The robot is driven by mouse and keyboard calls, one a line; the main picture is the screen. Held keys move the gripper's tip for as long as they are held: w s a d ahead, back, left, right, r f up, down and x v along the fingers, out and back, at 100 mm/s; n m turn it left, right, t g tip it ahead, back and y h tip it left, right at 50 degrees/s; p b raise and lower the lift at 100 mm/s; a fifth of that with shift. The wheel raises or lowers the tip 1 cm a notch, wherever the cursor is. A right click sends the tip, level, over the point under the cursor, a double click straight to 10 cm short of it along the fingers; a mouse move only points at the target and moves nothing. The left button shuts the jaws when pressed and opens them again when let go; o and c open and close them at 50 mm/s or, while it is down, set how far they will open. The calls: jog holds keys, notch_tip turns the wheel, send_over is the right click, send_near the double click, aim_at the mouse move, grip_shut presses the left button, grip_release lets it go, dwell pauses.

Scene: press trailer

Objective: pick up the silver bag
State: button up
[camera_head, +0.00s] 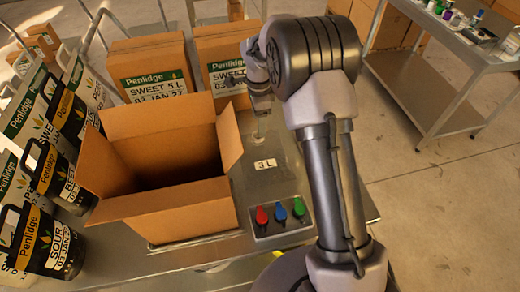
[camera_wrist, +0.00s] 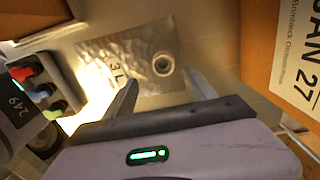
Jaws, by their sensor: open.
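The silver bag (camera_wrist: 135,50) lies flat on the metal table, with a crinkled surface, a "3 L" label and a round spout. In the head view the silver bag (camera_head: 272,180) lies to the right of the open carton, and my arm stands close by it. My gripper (camera_wrist: 165,92) is open and empty, with its two fingers apart and pointing toward the bag's spout end. In the head view my gripper (camera_head: 260,105) is above the bag's far end. The gap between fingers and bag is hard to judge.
An open empty-looking carton (camera_head: 185,212) stands left of the bag. Closed Penlidge cartons (camera_head: 150,66) stand behind. Black-handled jugs (camera_head: 50,240) line the left. A red, blue and green control box (camera_head: 280,215) sits near the front. A steel side table (camera_head: 430,80) is at right.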

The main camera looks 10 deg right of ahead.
aim_at(263, 155)
jog(key=f, duration=0.2)
jog(key=f+b, duration=0.1)
jog(key=f, duration=0.1)
jog(key=f+b, duration=0.1)
jog(key=f, duration=0.2)
jog(key=shift+w, duration=0.4)
jog(key=shift+r, duration=0.15)
jog(key=shift+c, duration=0.4)
grip_shut()
